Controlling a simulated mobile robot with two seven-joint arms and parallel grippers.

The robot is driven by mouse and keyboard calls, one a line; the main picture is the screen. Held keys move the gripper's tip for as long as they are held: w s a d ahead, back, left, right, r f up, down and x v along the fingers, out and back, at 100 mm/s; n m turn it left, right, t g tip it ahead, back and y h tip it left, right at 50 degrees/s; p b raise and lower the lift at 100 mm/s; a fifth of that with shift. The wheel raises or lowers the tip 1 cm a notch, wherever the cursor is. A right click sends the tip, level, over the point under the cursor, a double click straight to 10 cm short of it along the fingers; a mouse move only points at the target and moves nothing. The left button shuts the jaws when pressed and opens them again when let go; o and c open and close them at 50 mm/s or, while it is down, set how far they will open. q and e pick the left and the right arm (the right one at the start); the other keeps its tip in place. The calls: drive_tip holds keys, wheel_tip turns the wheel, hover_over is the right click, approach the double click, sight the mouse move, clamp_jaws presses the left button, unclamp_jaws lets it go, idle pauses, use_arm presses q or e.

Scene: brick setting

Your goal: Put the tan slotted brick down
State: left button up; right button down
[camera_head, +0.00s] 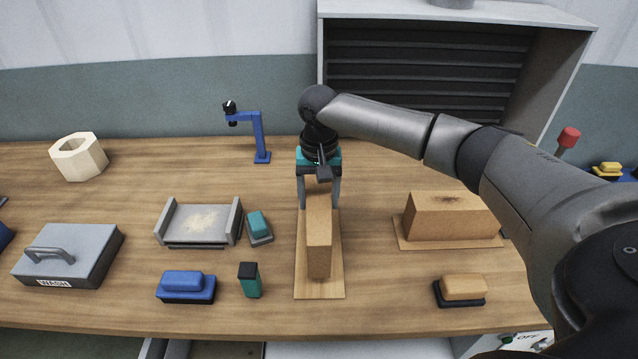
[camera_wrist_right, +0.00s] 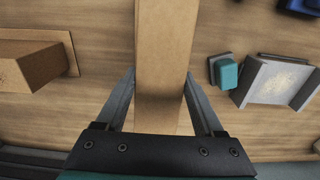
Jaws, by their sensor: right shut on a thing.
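A long tan brick (camera_head: 319,250) stands over a thin tan board (camera_head: 320,290) at the middle of the table. No slot shows on the faces I see. My right gripper (camera_head: 319,195) is shut on the brick's far part, one finger on each side. In the right wrist view the brick (camera_wrist_right: 165,50) runs between the two fingers. The brick lines up with the board; whether it touches the board or hangs just above it, I cannot tell. My left gripper is in neither view.
Another tan brick (camera_head: 450,215) with a dark mark on top sits on a board at the right. A grey tray (camera_head: 197,240), teal block (camera_head: 259,224), teal bottle-like piece (camera_head: 249,280) and blue brush (camera_head: 186,285) lie left. A tan-topped brush (camera_head: 462,289) lies front right.

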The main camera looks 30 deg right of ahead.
drive_tip(key=shift+w+f+b, duration=0.1)
drive_tip(key=shift+f+b, duration=0.2)
drive_tip(key=shift+f, duration=1.8)
drive_tip(key=shift+f, duration=0.1)
unclamp_jaws()
drive_tip(key=shift+f, duration=0.1)
wheel_tip(320, 180, up, 12)
drive_tip(key=shift+r+p, duration=0.15)
drive_tip(key=shift+p, duration=0.6)
